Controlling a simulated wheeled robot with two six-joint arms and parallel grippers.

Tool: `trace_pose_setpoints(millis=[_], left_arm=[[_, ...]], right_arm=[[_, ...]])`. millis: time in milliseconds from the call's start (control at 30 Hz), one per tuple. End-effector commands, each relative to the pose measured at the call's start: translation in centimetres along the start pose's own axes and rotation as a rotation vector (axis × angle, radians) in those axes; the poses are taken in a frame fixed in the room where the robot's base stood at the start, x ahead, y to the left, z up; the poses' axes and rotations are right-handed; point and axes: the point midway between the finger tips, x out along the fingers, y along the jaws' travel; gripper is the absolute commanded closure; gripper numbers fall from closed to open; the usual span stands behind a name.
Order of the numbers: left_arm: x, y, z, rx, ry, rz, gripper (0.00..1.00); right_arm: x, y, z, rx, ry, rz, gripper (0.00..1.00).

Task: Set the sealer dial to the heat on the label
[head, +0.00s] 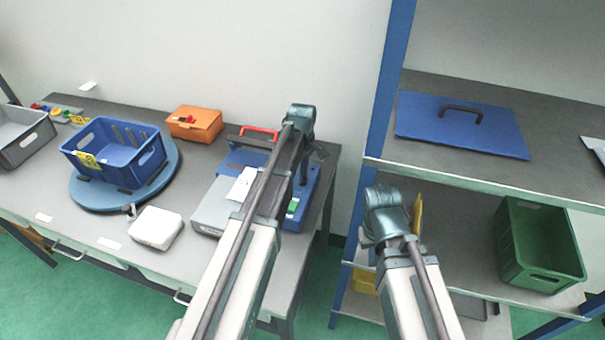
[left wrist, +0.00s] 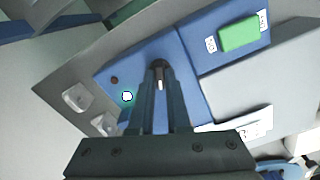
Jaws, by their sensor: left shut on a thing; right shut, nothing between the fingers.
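The sealer (head: 213,211) is a blue and grey machine at the right end of the bench, with a red handle (head: 259,130). In the left wrist view, its blue panel (left wrist: 187,92) bears a small dark dial (left wrist: 159,66). My left gripper (left wrist: 160,82) points down over the panel and is shut on the dial, partly hiding it. A pale mark shows between the fingertips; I cannot read the setting. A white label (head: 241,184) lies on the sealer, its print too small to read. My right gripper (head: 384,205) is beside the shelf, away from the sealer, its fingertips hidden.
A blue crate (head: 137,178) with a yellow tag stands on a round blue turntable. An orange box (head: 195,124), a white box (head: 156,228) and a grey bin (head: 24,147) are on the bench. The shelf at right holds a blue lid (head: 460,131) and a green crate (head: 540,245).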

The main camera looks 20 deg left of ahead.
Motion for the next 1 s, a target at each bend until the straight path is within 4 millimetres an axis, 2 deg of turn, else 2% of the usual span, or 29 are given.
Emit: trace_pose_setpoints(millis=[267,467,1000], left_arm=[[0.0,0.01,0.0,0.022,0.0,0.0,1.0],[0.01,0.0,0.0,0.117,0.0,0.0,1.0],[0.01,0.0,0.01,0.609,0.0,0.0,1.0]], right_arm=[[0.0,0.0,0.0,0.0,0.0,0.0,1.0],[0.01,0.0,0.0,0.0,0.0,0.0,1.0],[0.01,0.0,0.0,0.0,0.0,0.0,1.0]])
